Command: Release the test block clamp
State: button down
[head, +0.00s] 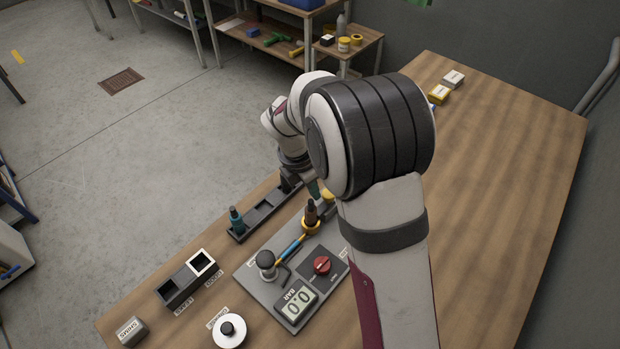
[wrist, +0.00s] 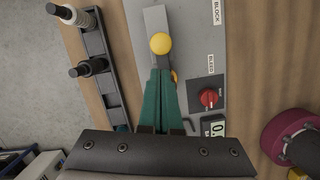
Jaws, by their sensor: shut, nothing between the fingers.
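The test block is a grey plate (head: 262,285) on the wooden bench. In the wrist view, a pale metal block (wrist: 155,18) sits on it near the BLOCK label, with a yellow ball (wrist: 160,43) that looks like the clamp's handle knob. The yellow ball also shows in the head view (head: 328,195), partly behind my arm. My gripper (wrist: 160,73) has its green fingers together and empty, tips just short of the ball in the picture; contact cannot be told. A brown fitting (head: 311,212) stands upright in a yellow ring, partly hidden by my fingers in the wrist view.
A red knob (head: 321,265) and a gauge reading 0.0 (head: 297,303) sit on the plate. A dark rack (head: 262,212) holds fittings alongside. The bench's right side is mostly clear.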

aim_at(320, 206)
jog(key=shift+x, duration=1.75)
jog(key=shift+w+d, duration=1.25)
jog(key=shift+d, duration=0.05)
jog(key=shift+r, duration=0.1)
jog(key=v, duration=1)
jog(key=shift+a, duration=0.1)
